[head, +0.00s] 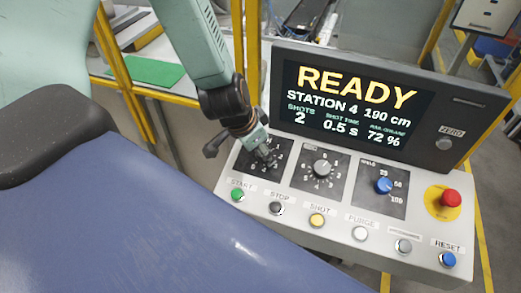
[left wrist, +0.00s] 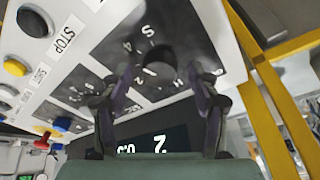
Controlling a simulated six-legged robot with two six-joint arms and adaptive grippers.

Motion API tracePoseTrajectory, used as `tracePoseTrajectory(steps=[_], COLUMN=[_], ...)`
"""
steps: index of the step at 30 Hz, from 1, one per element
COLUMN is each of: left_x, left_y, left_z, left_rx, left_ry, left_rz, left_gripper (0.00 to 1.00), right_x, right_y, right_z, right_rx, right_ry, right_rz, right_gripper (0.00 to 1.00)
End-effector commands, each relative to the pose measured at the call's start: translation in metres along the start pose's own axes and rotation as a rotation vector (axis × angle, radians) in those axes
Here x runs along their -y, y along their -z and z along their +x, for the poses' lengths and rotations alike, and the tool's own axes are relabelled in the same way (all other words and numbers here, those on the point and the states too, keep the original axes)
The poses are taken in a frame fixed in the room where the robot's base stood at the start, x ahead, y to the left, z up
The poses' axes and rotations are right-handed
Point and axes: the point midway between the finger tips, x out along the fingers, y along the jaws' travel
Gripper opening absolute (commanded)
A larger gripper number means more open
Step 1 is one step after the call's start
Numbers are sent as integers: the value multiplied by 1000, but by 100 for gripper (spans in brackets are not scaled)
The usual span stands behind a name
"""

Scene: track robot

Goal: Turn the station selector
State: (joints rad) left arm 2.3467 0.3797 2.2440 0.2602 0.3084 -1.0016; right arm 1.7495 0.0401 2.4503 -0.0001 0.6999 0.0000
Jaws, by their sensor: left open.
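The station selector is the leftmost dial on the console, on a black plate with numbers around it (head: 248,163). In the left wrist view its dark knob (left wrist: 157,60) shows between my fingertips. In the head view my gripper mostly hides the knob. My left gripper (head: 262,154) reaches down over this dial, and its two fingers show in the left wrist view (left wrist: 166,76), spread one on each side of the knob. I cannot tell whether they touch it. The screen (head: 350,97) reads READY, STATION 4, 190 cm. My right gripper is not in view.
A grey knob (head: 322,168) and a blue knob (head: 383,186) sit right of the selector. A red button (head: 450,198) is farther right. Several push buttons, including green START (head: 237,195), line the front edge. The screen housing rises behind the dials. Yellow posts (head: 252,45) stand behind.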

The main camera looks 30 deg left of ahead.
Motion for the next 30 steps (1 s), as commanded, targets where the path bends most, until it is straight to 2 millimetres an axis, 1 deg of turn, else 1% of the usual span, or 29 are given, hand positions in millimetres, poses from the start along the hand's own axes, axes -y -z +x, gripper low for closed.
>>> tracePoseTrajectory(steps=[3, 11, 30], left_x=[0, 0, 0], left_y=[0, 1, 1], left_z=[4, 3, 3], left_rx=[-1, -1, -2], left_ry=[1, 1, 1], left_rz=[1, 0, 0], left_gripper=[61, 60, 7], right_x=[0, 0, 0], right_y=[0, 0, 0], right_z=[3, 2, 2], right_rx=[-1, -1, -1], right_ry=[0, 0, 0], right_rz=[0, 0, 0], right_gripper=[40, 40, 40])
